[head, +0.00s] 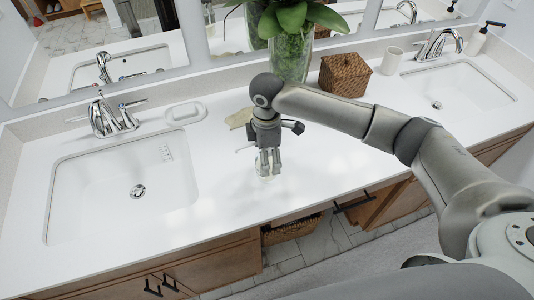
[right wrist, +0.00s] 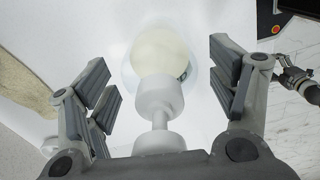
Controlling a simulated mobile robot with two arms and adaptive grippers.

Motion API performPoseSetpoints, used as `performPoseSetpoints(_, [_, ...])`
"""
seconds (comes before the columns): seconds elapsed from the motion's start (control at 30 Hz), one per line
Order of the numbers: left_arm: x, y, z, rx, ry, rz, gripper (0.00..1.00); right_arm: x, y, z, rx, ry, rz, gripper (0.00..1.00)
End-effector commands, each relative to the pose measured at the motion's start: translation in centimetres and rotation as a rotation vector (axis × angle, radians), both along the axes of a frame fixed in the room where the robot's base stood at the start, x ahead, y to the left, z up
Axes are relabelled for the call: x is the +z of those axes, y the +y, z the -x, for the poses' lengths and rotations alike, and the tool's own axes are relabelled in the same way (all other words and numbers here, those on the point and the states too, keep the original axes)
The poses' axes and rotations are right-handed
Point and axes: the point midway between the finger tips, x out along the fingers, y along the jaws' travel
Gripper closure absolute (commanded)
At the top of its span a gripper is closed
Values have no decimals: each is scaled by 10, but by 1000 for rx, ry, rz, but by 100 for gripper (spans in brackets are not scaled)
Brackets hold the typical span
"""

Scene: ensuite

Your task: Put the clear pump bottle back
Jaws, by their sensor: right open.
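The clear pump bottle (head: 265,178) stands on the white counter (head: 225,205), mostly hidden under my right gripper (head: 268,162) in the head view. In the right wrist view its white pump (right wrist: 159,98) and rounded, pale-filled clear body (right wrist: 160,52) show between the fingers. My right gripper (right wrist: 165,90) is open, with one finger on each side of the bottle and a visible gap to both.
A beige cloth (head: 238,118) and soap dish (head: 185,113) lie behind left. A plant vase (head: 290,58), wicker box (head: 345,74), cup (head: 392,61) and black-topped dispenser (head: 478,42) stand along the back. Sinks (head: 110,195) (head: 455,85) lie either side.

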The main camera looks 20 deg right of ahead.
Motion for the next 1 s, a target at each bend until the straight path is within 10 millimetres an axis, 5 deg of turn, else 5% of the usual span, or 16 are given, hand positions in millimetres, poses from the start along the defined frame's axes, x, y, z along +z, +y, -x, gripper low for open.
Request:
performPoseSetpoints(0.27, [-7, -1, 0, -2, 0, 1, 20, 18, 1, -2, 1, -5, -2, 20])
performPoseSetpoints(0.7, [-29, -1, 0, -3, 0, 1, 20, 105, 1, -2, 0, -3, -2, 20])
performPoseSetpoints(1.0, [-31, -1, 1, -2, 1, 2, 20, 123, 0, -1, 0, 1, -1, 20])
